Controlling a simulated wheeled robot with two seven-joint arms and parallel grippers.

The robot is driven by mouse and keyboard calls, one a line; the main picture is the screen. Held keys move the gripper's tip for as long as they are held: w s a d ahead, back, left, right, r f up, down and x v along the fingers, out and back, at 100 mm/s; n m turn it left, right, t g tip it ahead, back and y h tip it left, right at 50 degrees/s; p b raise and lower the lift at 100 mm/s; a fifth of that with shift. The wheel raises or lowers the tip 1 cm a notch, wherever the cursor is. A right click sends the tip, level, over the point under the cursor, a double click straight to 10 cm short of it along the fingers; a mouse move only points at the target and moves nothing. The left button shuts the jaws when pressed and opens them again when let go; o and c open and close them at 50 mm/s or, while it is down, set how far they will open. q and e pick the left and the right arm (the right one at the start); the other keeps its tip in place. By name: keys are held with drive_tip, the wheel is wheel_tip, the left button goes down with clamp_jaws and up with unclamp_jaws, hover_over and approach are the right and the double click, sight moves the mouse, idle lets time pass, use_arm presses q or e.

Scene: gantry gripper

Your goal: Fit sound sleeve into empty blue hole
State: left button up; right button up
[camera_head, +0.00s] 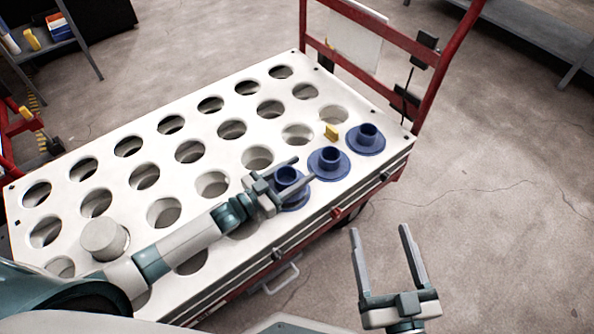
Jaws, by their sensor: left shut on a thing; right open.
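Three blue flanged sleeves line the right front edge of the white holed cart top (215,130). The far sleeve (367,138) and the middle sleeve (328,160) stand upright with nothing touching them. My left gripper (303,167) is shut on the near sleeve (289,184), its fingers on either side of the raised collar. The gripper partly covers that sleeve's flange, and I cannot tell whether it is seated or slightly lifted. The other holes in the top have no blue in them. My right gripper (378,233) is open and empty, off the cart above the floor.
A pale cylinder (105,238) sits at a hole near the left end. The cart's red handle frame (440,75) rises at the far end. The floor to the right is clear.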

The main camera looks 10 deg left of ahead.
sight(301, 177)
use_arm(q)
drive_tip(key=shift+f+b, duration=1)
drive_tip(key=shift+f, duration=0.5)
drive_tip(key=shift+s+f, duration=0.15)
drive_tip(key=shift+f, duration=0.15)
idle(0.4)
drive_tip(key=shift+r, duration=0.1)
drive_tip(key=shift+r+p, duration=0.25)
drive_tip(key=shift+p, duration=0.15)
drive_tip(key=shift+r+p, duration=0.7)
drive_tip(key=shift+r, duration=0.2)
drive_tip(key=shift+p, duration=0.45)
idle(1.4)
drive_tip(key=shift+f+b, duration=0.8)
drive_tip(key=shift+f, duration=0.25)
idle(0.3)
drive_tip(key=shift+f, duration=0.15)
idle(0.3)
